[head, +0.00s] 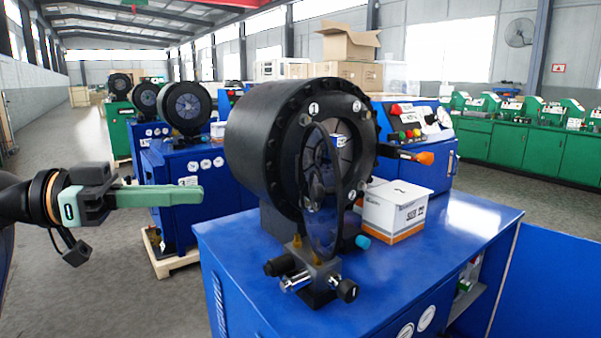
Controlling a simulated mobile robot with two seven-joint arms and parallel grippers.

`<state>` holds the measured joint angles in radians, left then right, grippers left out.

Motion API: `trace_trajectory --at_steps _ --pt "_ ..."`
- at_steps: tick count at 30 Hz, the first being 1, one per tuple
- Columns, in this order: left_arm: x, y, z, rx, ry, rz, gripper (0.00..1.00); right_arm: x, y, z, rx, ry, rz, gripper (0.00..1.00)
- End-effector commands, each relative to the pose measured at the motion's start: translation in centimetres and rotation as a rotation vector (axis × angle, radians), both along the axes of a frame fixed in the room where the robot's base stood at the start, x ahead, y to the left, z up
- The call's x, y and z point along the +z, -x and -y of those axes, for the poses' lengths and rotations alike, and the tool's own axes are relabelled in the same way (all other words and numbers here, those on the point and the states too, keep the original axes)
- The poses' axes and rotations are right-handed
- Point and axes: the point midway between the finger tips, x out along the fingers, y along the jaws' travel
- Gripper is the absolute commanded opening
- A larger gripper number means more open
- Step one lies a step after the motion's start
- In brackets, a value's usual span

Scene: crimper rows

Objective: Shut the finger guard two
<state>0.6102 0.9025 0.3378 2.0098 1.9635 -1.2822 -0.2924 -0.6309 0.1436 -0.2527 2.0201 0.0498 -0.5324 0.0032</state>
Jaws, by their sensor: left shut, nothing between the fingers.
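The near crimper (262,135) is a thick black ring-shaped head on a blue bench. A dark see-through finger guard (321,225) stands upright in front of its face, turned at an angle so that it looks like a narrow oval. It is apart from the face on its right side. I cannot read a number on it that marks it as guard two. My left gripper (200,191), with pale green fingers, is shut and empty. It points right, left of the crimper head and apart from the guard. My right gripper is not in view.
A white box (394,211) sits on the blue bench (455,225) right of the guard. A metal valve fitting (309,280) stands at the guard's foot. Further crimpers (186,107) stand in a row behind on the left. Green machines (500,145) line the right.

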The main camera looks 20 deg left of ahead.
Motion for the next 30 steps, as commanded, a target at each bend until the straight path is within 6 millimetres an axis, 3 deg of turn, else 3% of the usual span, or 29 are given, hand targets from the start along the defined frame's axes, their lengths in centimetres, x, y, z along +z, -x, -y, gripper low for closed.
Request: trace_trajectory --at_steps 5,21,30 --pt "0.3 -0.2 1.0 -0.016 -0.004 0.0 0.0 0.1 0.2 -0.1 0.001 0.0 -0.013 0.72" --pt "-0.3 -5.4 9.9 -0.016 -0.001 -0.001 0.0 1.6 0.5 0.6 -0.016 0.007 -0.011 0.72" --pt "-0.7 -6.7 12.0 -0.012 -0.003 -0.001 0.0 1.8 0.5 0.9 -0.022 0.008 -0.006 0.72"
